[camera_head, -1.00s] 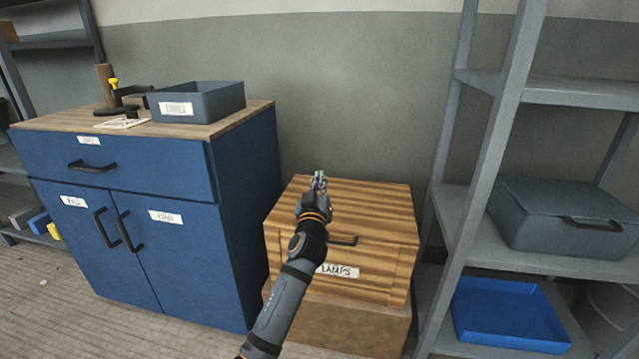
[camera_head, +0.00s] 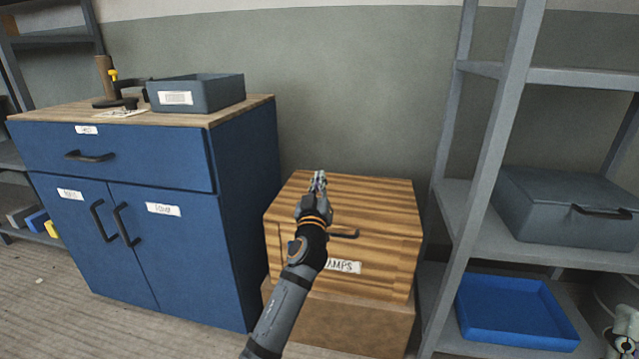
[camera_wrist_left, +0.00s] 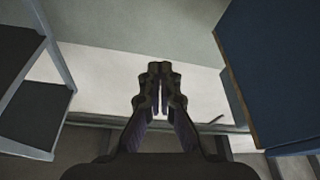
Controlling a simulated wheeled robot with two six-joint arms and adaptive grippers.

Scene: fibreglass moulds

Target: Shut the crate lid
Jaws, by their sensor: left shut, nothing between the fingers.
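The wooden crate (camera_head: 290,258) has a slatted lid (camera_head: 375,198), a dark handle and a white label that my left arm partly covers. The lid lies flat over the crate top, with no gap that I can see. My left gripper (camera_head: 319,176) is shut and empty, in front of or over the lid in the head view; whether it touches is unclear. In the left wrist view the gripper's fingers (camera_wrist_left: 158,88) are together with nothing between them, and the crate is not seen there.
A blue cabinet (camera_head: 250,200) stands left of the crate, with a grey bin (camera_head: 215,97) on top. A grey shelf rack (camera_head: 480,170) stands right, holding a closed grey case (camera_head: 550,215) and a blue tray (camera_head: 510,335). The crate rests on a brown box (camera_head: 340,325).

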